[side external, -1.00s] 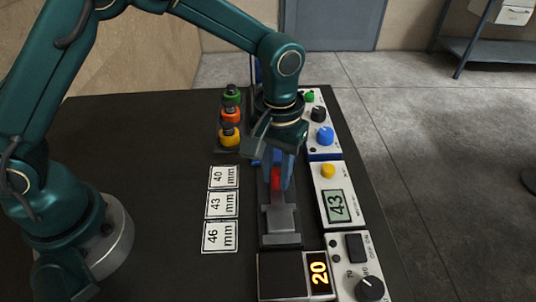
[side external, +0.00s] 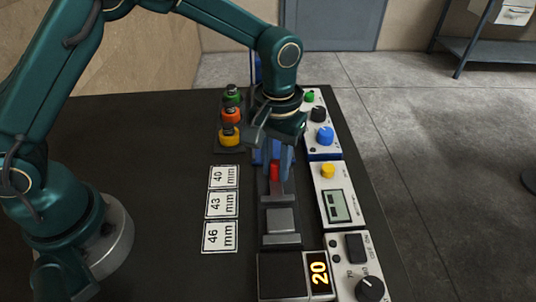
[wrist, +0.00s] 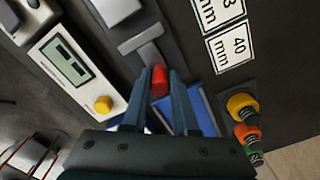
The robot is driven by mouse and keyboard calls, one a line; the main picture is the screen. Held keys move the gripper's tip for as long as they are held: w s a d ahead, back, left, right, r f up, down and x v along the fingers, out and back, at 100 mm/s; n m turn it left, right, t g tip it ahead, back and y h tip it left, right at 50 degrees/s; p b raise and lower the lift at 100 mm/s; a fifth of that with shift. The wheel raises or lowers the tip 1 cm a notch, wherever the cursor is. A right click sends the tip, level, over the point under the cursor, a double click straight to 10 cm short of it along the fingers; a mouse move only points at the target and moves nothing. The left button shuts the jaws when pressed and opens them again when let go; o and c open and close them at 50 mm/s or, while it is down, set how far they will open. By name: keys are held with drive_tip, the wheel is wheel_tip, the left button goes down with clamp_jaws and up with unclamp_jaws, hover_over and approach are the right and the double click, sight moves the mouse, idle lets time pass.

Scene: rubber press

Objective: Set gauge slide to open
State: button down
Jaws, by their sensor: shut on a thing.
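My gripper (side external: 275,165) is shut on the red knob (side external: 275,171) of the gauge slide (side external: 277,190). In the wrist view the red knob (wrist: 159,80) shows between my two fingertips (wrist: 154,82). The grey slide sits on its dark rail, with a dark gap between it and the grey block (side external: 281,221) nearer the camera. The gauge's display (side external: 338,206) shows dash-like bars and no number; it also shows in the wrist view (wrist: 68,60). My fingers partly hide the far end of the rail.
Cards marked 40, 43 and 46 mm (side external: 221,205) lie left of the rail. Green, orange and yellow pieces (side external: 230,115) stand at the back left. Control panels with knobs (side external: 324,137) line the right side.

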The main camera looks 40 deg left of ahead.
drive_tip(key=shift+w+a+r, duration=0.1)
drive_tip(key=shift+w+a, duration=0.6)
drive_tip(key=shift+w, duration=0.05)
drive_tip(key=c, duration=0.7)
unclamp_jaws()
drive_tip(key=shift+s, duration=0.1)
drive_tip(key=shift+r, duration=2.55)
